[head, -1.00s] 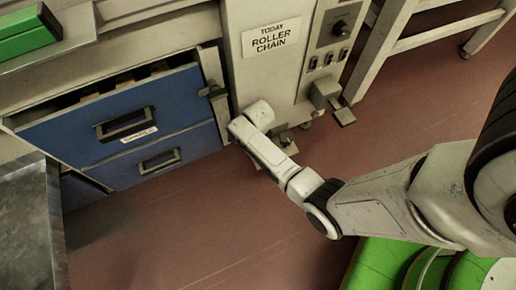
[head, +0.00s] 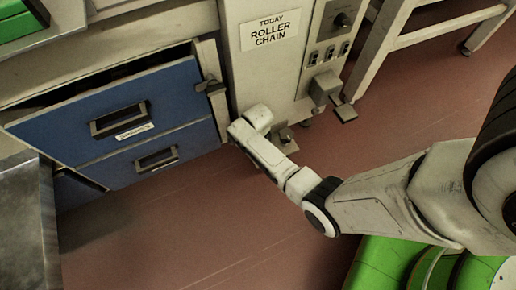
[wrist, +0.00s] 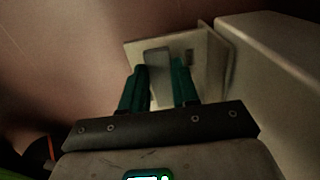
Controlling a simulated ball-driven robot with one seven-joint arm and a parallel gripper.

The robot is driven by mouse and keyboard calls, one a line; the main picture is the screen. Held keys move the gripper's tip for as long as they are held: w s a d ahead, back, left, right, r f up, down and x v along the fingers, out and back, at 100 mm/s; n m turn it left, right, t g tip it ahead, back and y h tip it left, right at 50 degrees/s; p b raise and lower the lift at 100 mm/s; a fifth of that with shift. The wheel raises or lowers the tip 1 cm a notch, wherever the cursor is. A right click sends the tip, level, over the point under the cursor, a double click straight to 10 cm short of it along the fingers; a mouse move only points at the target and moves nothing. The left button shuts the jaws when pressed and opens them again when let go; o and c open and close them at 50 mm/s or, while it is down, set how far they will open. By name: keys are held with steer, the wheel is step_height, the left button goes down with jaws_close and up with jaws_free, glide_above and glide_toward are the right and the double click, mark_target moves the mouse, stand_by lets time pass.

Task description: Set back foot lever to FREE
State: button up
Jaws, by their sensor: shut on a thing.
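In the wrist view my gripper (wrist: 159,75) has its two teal fingers closed on either side of a grey foot lever (wrist: 157,58). The lever stands in front of a pale plate (wrist: 215,72) with a small dark slot to its right. In the head view a foot lever (head: 285,136) shows low at the cabinet's base, beside the end of my arm. My fingers are hidden there. A second foot lever (head: 345,112) sticks out of the cabinet further right, untouched. I cannot read any FREE marking.
The pale cabinet (head: 305,80) carries a ROLLER CHAIN sign (head: 272,30) and a switch panel (head: 330,42). A blue drawer (head: 75,120) stands partly open to its left. A pale frame (head: 380,50) stands at right. The red floor (head: 200,225) is clear in front.

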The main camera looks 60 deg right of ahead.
jaws_close()
steer(key=n+p, duration=0.1)
steer(key=s+n+p, duration=0.1)
steer(key=n+p, duration=0.1)
steer(key=shift+s+a+r+n, duration=0.15)
steer(key=shift+a+r+n, duration=0.05)
steer(key=shift+a+n, duration=0.1)
steer(key=n+p, duration=0.1)
steer(key=s+n+p, duration=0.1)
steer(key=n, duration=0.1)
steer(key=n+p, duration=0.1)
steer(key=shift+s+f, duration=0.1)
steer(key=shift+s, duration=0.25)
steer(key=n, duration=0.2)
steer(key=s+n+p, duration=0.1)
steer(key=n, duration=0.1)
steer(key=shift+s+d, duration=0.15)
steer(key=n, duration=0.1)
steer(key=s+n+p, duration=0.1)
steer(key=n, duration=0.1)
steer(key=shift+d+f+n, duration=0.1)
steer(key=shift+d+n, duration=0.2)
steer(key=shift+d, duration=0.05)
steer(key=shift+s+d+n, duration=0.2)
steer(key=shift+n, duration=0.45)
steer(key=shift+s+d+n, duration=0.2)
steer(key=shift+n, duration=0.45)
